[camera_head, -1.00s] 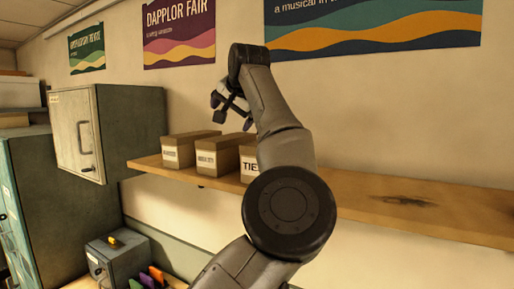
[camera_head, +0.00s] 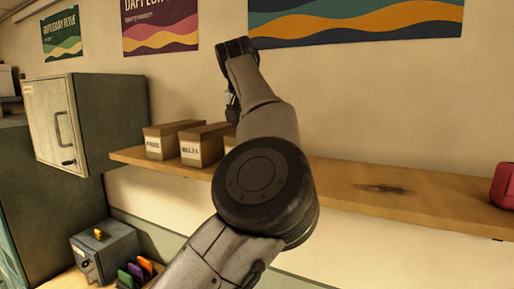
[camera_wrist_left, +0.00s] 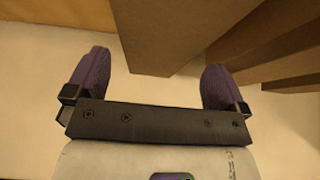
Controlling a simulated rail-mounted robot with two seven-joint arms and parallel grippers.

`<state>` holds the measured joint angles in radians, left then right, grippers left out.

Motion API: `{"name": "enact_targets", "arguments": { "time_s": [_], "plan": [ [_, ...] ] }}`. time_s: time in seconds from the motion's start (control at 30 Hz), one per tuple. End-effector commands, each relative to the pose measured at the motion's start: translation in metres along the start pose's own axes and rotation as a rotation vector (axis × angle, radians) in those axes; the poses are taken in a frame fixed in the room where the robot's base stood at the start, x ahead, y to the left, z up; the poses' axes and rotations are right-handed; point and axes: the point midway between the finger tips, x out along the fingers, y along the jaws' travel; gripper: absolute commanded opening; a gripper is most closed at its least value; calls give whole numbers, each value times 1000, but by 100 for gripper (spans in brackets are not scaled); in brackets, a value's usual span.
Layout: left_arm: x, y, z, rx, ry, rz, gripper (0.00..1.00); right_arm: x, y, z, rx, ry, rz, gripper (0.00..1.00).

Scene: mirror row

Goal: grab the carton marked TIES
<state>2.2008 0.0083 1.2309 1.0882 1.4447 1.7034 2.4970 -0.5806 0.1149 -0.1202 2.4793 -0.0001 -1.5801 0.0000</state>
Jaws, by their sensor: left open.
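Brown cartons stand in a row on the wooden shelf (camera_head: 330,178). The far left carton (camera_head: 163,144) and the middle carton (camera_head: 194,150) have white labels with small, unclear text. The third carton (camera_head: 229,144), whose label read "TIE…" earlier, is almost wholly hidden behind my left arm; only a sliver shows. My left gripper (camera_head: 232,108) is mostly hidden by its own arm, above that carton. In the left wrist view it is open (camera_wrist_left: 155,76), with a brown carton (camera_wrist_left: 165,35) reaching between its fingers, untouched as far as I see; no label shows there.
More brown surfaces (camera_wrist_left: 275,45) stand close by the right finger in the wrist view. A grey wall cabinet (camera_head: 60,125) is left of the shelf. A red object (camera_head: 504,186) sits at the shelf's right end. The shelf between is clear.

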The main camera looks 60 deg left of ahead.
Motion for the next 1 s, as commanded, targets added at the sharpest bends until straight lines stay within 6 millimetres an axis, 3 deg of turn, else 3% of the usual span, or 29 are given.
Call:
{"name": "enact_targets", "arguments": {
  "time_s": [0.17,0.53,0.87,1.0],
  "plan": [
    [8,1,0,0,-1,-1,100,-3,0,-1,1,0,0,100],
    [50,2,3,1,-1,0,100,-18,2,-6,-4,0,3,100],
    [56,2,3,1,1,-1,100,-18,3,-5,-9,-1,7,100],
    [55,2,3,1,1,-1,88,-18,3,-5,-9,-1,7,100]
  ]
}}
